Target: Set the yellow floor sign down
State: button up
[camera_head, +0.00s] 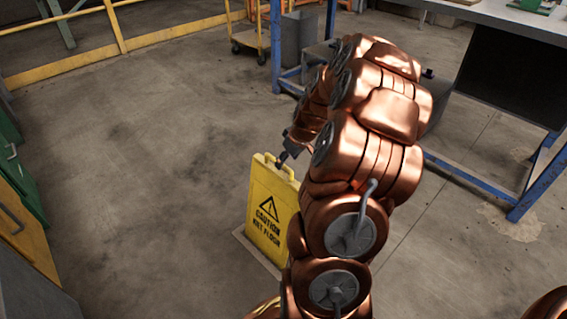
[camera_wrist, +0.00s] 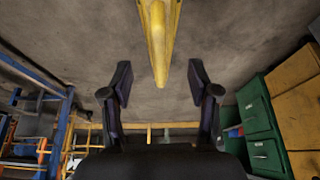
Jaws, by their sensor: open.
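The yellow floor sign (camera_head: 271,208) stands upright in the head view, marked with a warning triangle and "caution wet floor". Its base is at a thin pale patch (camera_head: 240,234) on the concrete floor; my arm hides its right lower side. My gripper (camera_head: 284,157) is at the sign's upper right edge. In the wrist view my gripper (camera_wrist: 159,78) is open, one dark finger on each side. The sign's yellow edge (camera_wrist: 159,40) reaches in from the top, between the fingertips, with a visible gap on both sides.
Green and yellow cabinets (camera_head: 20,215) line the left edge. A blue-legged workbench (camera_head: 480,180) stands at right. A yellow railing (camera_head: 120,42), a cart (camera_head: 255,40) and a grey bin (camera_head: 298,38) are at the back. The floor left of the sign is clear.

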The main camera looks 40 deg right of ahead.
jog(key=v, duration=0.2)
jog(key=shift+s+r, duration=0.15)
jog(key=shift+r, duration=0.25)
jog(key=s+a+r+n+g+y, duration=0.1)
jog(key=s+a+r+g, duration=0.1)
jog(key=a, duration=0.9)
jog(key=s+a+r+g+y, duration=0.1)
jog(key=s+a+r, duration=0.2)
jog(key=a, duration=0.9)
jog(key=s+a+r+g, duration=0.1)
jog(key=s+a, duration=0.3)
jog(key=s, duration=0.3)
jog(key=s+a+r+g+h, duration=0.1)
jog(key=s+a+g, duration=0.1)
jog(key=s+a, duration=0.2)
jog(key=s+a+r+g+h, duration=0.1)
jog(key=s+a, duration=0.3)
jog(key=s, duration=0.7)
jog(key=shift+r+m+g, duration=0.2)
jog(key=shift+m+g, duration=0.1)
jog(key=shift+g, duration=0.4)
